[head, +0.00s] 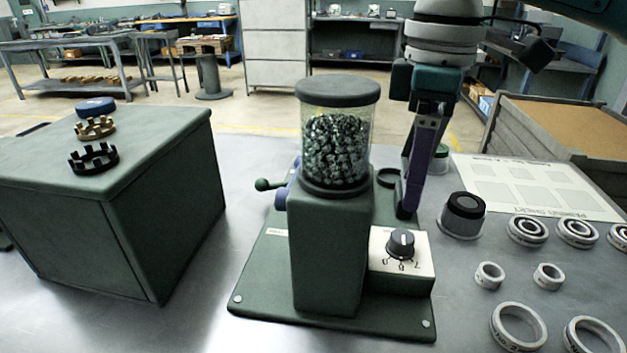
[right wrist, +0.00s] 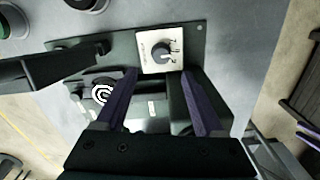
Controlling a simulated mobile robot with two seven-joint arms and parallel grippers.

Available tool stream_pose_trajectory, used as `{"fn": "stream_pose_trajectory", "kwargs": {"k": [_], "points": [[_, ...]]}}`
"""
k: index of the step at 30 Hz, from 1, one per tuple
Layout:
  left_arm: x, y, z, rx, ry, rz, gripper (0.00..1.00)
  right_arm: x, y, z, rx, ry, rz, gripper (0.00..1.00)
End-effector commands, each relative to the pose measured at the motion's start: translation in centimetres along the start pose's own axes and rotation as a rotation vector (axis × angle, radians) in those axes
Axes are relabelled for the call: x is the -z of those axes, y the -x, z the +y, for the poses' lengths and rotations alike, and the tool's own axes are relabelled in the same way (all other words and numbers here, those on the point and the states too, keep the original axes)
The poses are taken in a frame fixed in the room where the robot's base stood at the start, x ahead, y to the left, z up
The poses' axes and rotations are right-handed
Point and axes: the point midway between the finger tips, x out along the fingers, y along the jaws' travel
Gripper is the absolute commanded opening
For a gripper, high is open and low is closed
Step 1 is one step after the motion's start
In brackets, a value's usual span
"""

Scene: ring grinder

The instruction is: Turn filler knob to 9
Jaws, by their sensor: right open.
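The filler knob (head: 400,243) is a dark round knob on a white numbered dial plate (head: 420,262), on the green block at the right of the grinder (head: 328,250). A light mark shows on it, but I cannot tell which number it points to. In the right wrist view the knob (right wrist: 161,53) lies just beyond the fingertips, roughly midway between them. My right gripper (head: 405,214) is open and empty, with its purple fingers pointing down behind the knob in the head view. Its spread fingers show in the right wrist view (right wrist: 160,74). My left gripper is not in view.
The grinder's jar (head: 338,140) of dark pieces stands left of my right gripper. A black-topped cup (head: 463,214) stands to its right, with several rings (head: 519,327) and a printed sheet (head: 530,185) beyond. A green cabinet (head: 150,190) stands at left.

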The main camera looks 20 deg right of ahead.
Motion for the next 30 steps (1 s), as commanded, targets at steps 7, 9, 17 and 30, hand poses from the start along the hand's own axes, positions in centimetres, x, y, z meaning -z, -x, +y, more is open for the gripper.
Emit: {"fn": "stream_pose_trajectory", "kwargs": {"k": [7,9,17,30], "points": [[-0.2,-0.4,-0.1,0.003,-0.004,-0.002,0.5,0.0,-4.9,-0.1,0.003,0.001,-0.003,0.7],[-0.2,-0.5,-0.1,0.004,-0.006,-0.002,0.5,-0.1,-6.1,-0.1,0.002,0.001,-0.003,0.7],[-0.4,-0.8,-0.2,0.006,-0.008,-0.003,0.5,0.0,-8.3,-0.1,0.0,0.002,0.0,0.7],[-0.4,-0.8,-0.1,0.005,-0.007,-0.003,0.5,0.0,-8.3,-0.1,-0.001,0.002,0.0,0.49]]}}
